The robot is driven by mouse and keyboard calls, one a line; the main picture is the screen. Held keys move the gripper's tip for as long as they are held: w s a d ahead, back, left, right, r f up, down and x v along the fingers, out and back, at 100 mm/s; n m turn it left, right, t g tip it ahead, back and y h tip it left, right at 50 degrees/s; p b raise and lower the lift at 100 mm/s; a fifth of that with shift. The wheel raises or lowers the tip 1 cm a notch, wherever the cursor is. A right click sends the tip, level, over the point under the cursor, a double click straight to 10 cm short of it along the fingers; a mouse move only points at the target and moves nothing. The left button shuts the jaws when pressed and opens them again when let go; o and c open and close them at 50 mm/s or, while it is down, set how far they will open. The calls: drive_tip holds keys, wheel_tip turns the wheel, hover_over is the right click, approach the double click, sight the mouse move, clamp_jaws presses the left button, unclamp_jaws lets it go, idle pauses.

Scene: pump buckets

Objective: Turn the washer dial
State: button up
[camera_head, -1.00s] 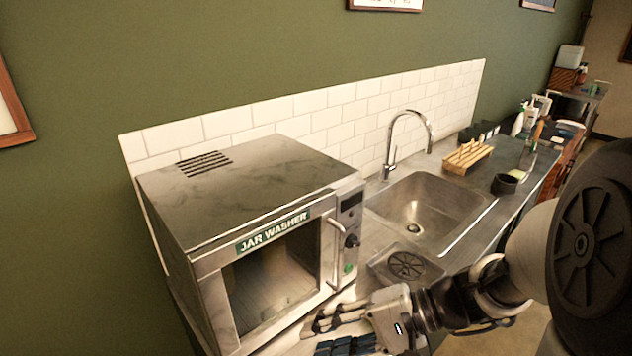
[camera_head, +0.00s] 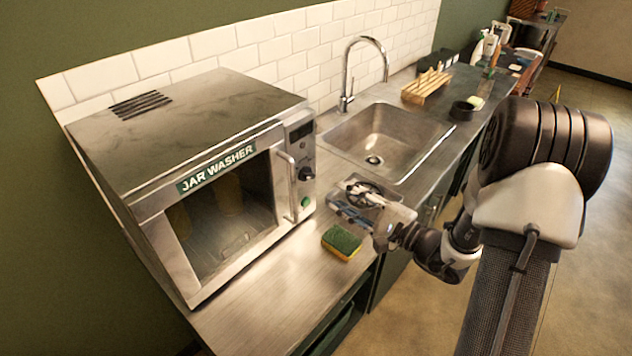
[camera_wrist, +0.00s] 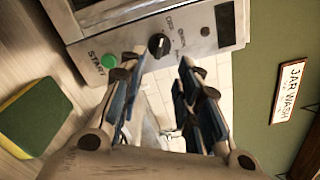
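The jar washer (camera_head: 190,170) stands on the counter at the left in the head view, its door closed. Its black dial (camera_head: 305,174) is on the right-hand panel, below a dark display and above a green start button (camera_head: 305,201). In the wrist view the dial (camera_wrist: 158,44) lies just beyond the fingertips, between them in the picture, with the start button (camera_wrist: 108,61) to its left. My gripper (camera_wrist: 160,75) is open and empty, its fingers spread apart. In the head view my gripper (camera_head: 352,195) is right of the panel, over the counter by the sink, apart from the dial.
A green and yellow sponge (camera_head: 342,242) lies on the counter in front of the washer. The sink (camera_head: 385,140) with a tall faucet (camera_head: 346,80) is behind my gripper. The vertical door handle (camera_head: 288,185) sticks out left of the dial. The front counter is mostly clear.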

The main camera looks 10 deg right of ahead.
sight(310, 177)
drive_tip(key=b+x, duration=0.1)
drive_tip(key=x, duration=0.9)
drive_tip(key=shift+s, duration=0.1)
clamp_jaws()
